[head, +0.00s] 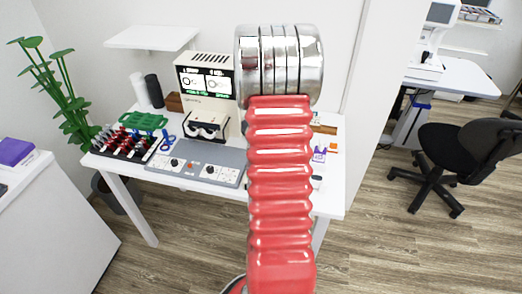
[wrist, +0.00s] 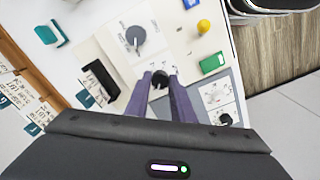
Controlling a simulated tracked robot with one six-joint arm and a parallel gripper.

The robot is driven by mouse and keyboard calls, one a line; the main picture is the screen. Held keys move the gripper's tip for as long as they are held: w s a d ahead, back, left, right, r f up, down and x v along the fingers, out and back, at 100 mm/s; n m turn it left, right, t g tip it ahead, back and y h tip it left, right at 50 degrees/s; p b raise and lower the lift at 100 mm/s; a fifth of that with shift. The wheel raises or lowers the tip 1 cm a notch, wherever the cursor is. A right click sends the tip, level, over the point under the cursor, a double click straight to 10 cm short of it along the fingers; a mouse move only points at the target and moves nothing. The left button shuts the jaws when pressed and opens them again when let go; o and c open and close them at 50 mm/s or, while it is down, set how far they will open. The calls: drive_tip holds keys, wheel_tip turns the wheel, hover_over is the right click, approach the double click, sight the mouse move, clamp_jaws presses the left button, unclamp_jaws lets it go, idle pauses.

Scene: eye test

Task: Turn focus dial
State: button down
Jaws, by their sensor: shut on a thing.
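In the wrist view, the two purple fingers of my gripper (wrist: 160,84) reach down to the panel and are closed on a small black dial (wrist: 160,76), one finger on each side. Another dial with a dark pointer (wrist: 135,37) sits on a white plate above it, and a further dark knob (wrist: 225,119) sits to the lower right. I cannot read which label is focus. In the head view, the grey control panel (head: 198,174) with dials lies at the front of the white desk. My red arm hides the panel's right end, and my gripper does not show there.
In the head view, a white machine with a screen (head: 204,82) stands behind the panel. A tool rack (head: 125,140) is at left; an office chair (head: 450,150) stands right.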

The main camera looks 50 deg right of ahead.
drive_tip(key=c, duration=1.5)
unclamp_jaws()
drive_tip(key=shift+c, duration=0.2)
drive_tip(key=shift+r, duration=0.1)
wheel_tip(320, 180, up, 14)
drive_tip(key=shift+f, duration=0.2)
drive_tip(key=s+a+r+t, duration=0.2)
drive_tip(key=a, duration=1.2)
drive_tip(key=s+a+r+n+t, duration=0.1)
drive_tip(key=s+a+r, duration=0.1)
drive_tip(key=a, duration=1.2)
drive_tip(key=s+a+r+n+t, duration=0.1)
drive_tip(key=s+a+r+t, duration=0.1)
drive_tip(key=a, duration=1.2)
drive_tip(key=shift+s+a+r+t, duration=0.2)
drive_tip(key=shift+s+t, duration=0.1)
drive_tip(key=shift+s, duration=0.35)
